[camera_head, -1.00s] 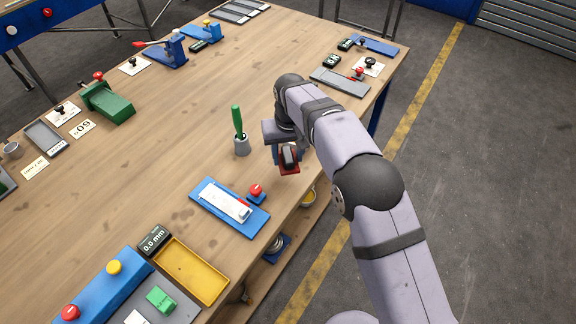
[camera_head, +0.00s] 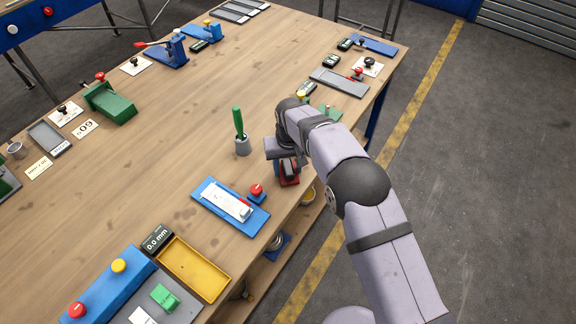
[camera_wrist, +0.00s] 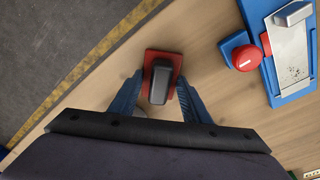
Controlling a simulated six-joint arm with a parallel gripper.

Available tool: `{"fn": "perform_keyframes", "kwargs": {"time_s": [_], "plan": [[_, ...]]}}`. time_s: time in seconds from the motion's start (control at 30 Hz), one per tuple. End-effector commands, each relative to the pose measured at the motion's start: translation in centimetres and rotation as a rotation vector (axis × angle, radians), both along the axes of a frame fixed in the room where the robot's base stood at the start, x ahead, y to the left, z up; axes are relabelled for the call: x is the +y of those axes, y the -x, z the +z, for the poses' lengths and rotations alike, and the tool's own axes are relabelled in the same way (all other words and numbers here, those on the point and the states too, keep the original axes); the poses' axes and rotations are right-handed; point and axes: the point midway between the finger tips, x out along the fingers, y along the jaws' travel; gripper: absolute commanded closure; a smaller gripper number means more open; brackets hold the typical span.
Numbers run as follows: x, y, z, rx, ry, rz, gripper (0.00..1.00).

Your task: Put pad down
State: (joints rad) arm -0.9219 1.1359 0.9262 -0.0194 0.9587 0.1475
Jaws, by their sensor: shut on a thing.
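The pad is a red block with a dark grey handle on top; it shows in the wrist view (camera_wrist: 163,85) and, partly hidden by my wrist, in the head view (camera_head: 290,179). My gripper (camera_wrist: 159,83) has its blue fingers on either side of the dark handle and is shut on it. In the head view my gripper (camera_head: 283,170) is low near the table's right edge. The pad is upright over bare wood; whether its underside touches the table I cannot tell.
A blue plate with a white strip (camera_head: 229,204) and a red button (camera_head: 256,190) lie nearby. A green-handled tool in a grey cup (camera_head: 241,140) stands to the left. A yellow tray (camera_head: 192,268) is at the front. The table edge is close on the right.

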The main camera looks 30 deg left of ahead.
Motion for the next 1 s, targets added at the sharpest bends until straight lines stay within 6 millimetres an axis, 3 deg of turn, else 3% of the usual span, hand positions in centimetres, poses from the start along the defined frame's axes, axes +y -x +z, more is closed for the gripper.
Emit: {"fn": "perform_keyframes", "kwargs": {"time_s": [0.17, 0.2, 0.27, 0.73, 1.0], "plan": [[0.0, 0.0, -0.4, -0.001, -0.001, 0.000, 0.84], [0.0, 0.0, -0.3, 0.000, 0.000, 0.000, 0.47], [0.0, 0.0, -0.3, 0.000, 0.000, 0.000, 0.38], [0.0, 0.0, 0.4, -0.001, -0.001, 0.000, 0.38], [-0.2, 0.3, 4.0, -0.004, -0.005, 0.000, 0.38]]}}
